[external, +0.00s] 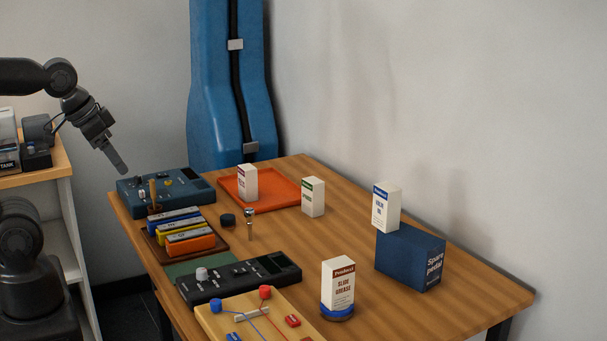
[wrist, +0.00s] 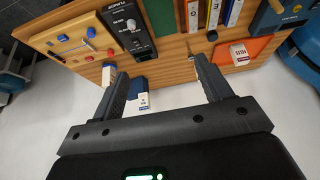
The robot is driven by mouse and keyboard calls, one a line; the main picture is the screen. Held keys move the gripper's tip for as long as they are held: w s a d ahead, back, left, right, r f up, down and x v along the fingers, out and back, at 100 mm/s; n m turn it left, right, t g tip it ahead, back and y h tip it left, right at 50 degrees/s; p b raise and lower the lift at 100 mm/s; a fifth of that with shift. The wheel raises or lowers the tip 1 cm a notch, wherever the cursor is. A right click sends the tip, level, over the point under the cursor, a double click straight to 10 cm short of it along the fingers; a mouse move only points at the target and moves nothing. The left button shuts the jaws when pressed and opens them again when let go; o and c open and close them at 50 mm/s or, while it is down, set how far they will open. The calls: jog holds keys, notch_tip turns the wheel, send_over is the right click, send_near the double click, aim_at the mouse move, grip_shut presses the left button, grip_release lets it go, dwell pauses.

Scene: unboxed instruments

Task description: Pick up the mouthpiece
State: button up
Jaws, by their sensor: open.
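A small silver-topped piece with a brownish lower part (external: 249,222), which looks like the mouthpiece, stands near the middle of the table in the external view. A small dark round piece (external: 228,220) lies just left of it. My gripper (external: 118,165) hangs high at the table's far left corner, near the blue device, well left of the mouthpiece.
A blue device (external: 195,190), a rack of coloured harmonica-like bars (external: 185,239) and a black device (external: 235,282) line the left side. An orange tray (external: 283,192) holds a white box. A white box (external: 385,208) stands on a dark blue box (external: 408,262). The table's middle is mostly clear.

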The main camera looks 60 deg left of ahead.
jog(key=shift+c, duration=0.5)
jog(key=c, duration=0.4)
jog(key=m+g, duration=0.1)
jog(key=m, duration=0.1)
send_over(251, 224)
jog(key=s+a, duration=0.1)
jog(key=s, duration=0.2)
notch_tip(251, 224, down, 18)
jog(key=shift+h, duration=0.3)
jog(key=shift+x, duration=5)
